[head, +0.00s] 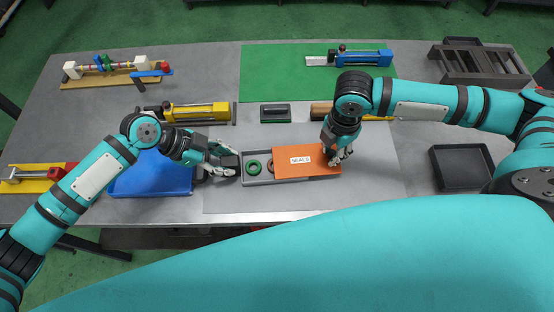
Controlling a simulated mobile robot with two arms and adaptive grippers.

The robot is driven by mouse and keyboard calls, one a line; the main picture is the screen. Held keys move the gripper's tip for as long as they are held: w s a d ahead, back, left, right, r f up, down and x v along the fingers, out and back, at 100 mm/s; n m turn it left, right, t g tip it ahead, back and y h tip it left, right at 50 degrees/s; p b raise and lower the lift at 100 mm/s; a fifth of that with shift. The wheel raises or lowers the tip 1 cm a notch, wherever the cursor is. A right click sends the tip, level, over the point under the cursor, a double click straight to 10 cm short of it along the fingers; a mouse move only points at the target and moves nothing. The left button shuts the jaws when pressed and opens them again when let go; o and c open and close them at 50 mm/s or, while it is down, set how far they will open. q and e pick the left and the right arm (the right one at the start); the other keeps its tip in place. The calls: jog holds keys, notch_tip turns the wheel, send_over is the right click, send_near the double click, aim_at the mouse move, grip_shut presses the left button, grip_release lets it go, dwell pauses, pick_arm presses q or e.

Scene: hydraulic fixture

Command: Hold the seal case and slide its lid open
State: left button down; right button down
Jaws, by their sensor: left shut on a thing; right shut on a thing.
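The seal case (262,181) is a long grey box on the grey table. Its orange lid (291,168), with a white "SEALS" label, is shifted to the right. The left part of the case is uncovered, and a green ring (254,168) and part of a dark ring show inside. My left gripper (234,169) is shut on the left end of the seal case. My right gripper (335,158) comes down from above and is shut at the right end of the lid. Its fingertips partly hide that end.
A blue tray (150,178) lies left of the case. A yellow cylinder (200,112) and a dark block with a handle (275,113) lie behind it. A green mat (275,70) bears a blue cylinder (362,58). A black tray (460,168) is at the right.

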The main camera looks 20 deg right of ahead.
jog(key=shift+s+d, duration=0.15)
jog(key=shift+d, duration=0.55)
jog(key=shift+s+d, duration=0.15)
jog(key=shift+d, duration=0.85)
jog(key=c, duration=1.1)
grip_release()
jog(key=shift+o, duration=0.2)
notch_tip(320, 180, up, 12)
